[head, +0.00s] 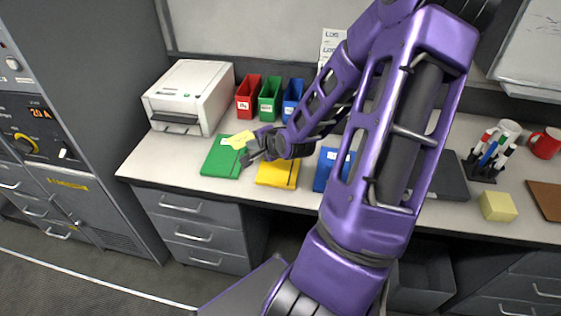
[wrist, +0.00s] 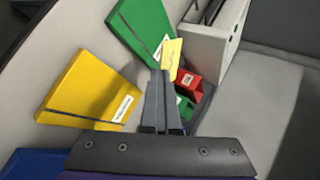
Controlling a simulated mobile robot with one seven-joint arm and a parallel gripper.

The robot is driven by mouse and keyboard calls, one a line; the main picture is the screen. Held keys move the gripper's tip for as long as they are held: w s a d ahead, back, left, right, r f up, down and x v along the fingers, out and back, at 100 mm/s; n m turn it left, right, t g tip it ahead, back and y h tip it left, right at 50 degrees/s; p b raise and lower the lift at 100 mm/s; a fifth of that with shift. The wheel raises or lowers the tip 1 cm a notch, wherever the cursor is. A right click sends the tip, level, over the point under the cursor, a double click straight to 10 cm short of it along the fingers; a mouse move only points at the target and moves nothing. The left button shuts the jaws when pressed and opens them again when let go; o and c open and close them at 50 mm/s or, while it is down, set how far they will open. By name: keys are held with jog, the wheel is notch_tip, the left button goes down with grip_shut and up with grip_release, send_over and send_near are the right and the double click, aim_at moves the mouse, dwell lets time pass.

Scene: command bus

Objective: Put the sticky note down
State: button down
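The yellow sticky note (head: 238,140) is at the tips of my gripper (head: 247,157), over the upper right part of the green folder (head: 221,160) in the head view. In the wrist view, the note (wrist: 172,58) sticks out beyond the fingertips (wrist: 160,76), beside the green folder (wrist: 144,30). The fingers are close together, shut on the note's edge. I cannot tell how far the note is above the folder. The yellow folder (head: 277,173) lies to the right of the green one, and a blue folder (head: 324,170) lies further right, partly behind my arm.
A white printer (head: 190,95) stands at the counter's back left. Red (head: 248,97), green (head: 270,97) and blue (head: 292,98) bins stand beside it. A pad of yellow notes (head: 498,207), a pen holder (head: 487,165) and a red mug (head: 546,143) are at the right.

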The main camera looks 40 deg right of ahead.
jog(key=r, duration=0.1)
send_over(292, 174)
jog(key=shift+h, duration=0.3)
notch_tip(292, 174, down, 10)
jog(key=b, duration=0.5)
jog(key=shift+r+b, duration=0.15)
jog(key=shift+b, duration=0.25)
jog(key=shift+m, duration=0.3)
jog(key=c, duration=1.6)
grip_release()
jog(key=shift+f, duration=0.25)
jog(key=c, duration=1.4)
grip_release()
jog(key=shift+c, duration=0.2)
